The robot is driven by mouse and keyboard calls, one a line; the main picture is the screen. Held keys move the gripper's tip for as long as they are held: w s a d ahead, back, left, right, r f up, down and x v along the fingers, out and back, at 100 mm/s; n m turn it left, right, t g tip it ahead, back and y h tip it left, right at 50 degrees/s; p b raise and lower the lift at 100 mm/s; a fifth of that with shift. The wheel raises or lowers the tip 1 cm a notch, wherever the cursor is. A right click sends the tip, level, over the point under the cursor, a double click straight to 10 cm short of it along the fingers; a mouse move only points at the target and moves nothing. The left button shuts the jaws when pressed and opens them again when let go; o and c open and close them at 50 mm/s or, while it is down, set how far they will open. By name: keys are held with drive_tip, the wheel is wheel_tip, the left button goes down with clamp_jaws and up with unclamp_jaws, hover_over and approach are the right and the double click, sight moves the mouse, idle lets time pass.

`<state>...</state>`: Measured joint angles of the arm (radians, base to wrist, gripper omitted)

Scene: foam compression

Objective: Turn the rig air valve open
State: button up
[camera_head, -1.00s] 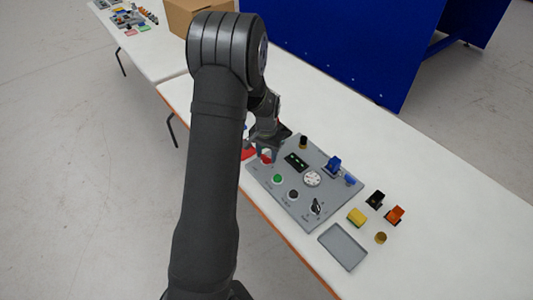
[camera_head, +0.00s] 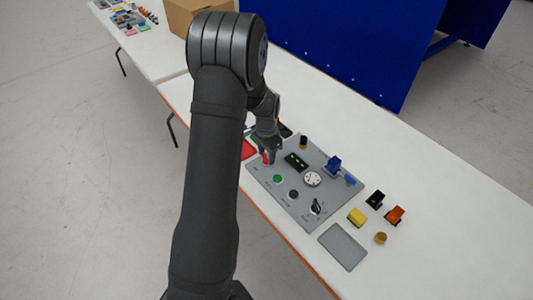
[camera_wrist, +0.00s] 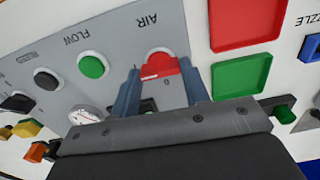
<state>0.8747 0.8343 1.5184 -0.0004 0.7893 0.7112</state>
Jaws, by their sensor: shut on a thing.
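The red air valve handle (camera_wrist: 158,66) sits on the grey rig panel (camera_wrist: 112,28), by the word AIR in the wrist view. My gripper (camera_wrist: 161,72) is shut on it, with one blue-grey finger on each side. In the head view my gripper (camera_head: 267,154) reaches down to the panel's left end. Only a bit of the red handle (camera_head: 266,160) shows there, beside the fingers. Its exact turn angle is hard to read, as the fingers cover part of it.
The panel also bears a green button (camera_head: 278,178), a black knob (camera_head: 293,194), a pointer switch (camera_head: 316,206), a round gauge (camera_head: 312,178) and a blue part (camera_head: 334,163). A grey tray (camera_head: 343,246) and loose yellow, black and orange pieces lie to the right.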

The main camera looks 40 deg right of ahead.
sight(267, 156)
drive_tip(key=o, duration=1)
drive_tip(key=shift+r, duration=0.15)
wheel_tip(267, 156, up, 17)
drive_tip(key=shift+r, duration=0.1)
idle(0.4)
wheel_tip(267, 156, down, 18)
drive_tip(key=shift+r, duration=0.25)
idle(0.4)
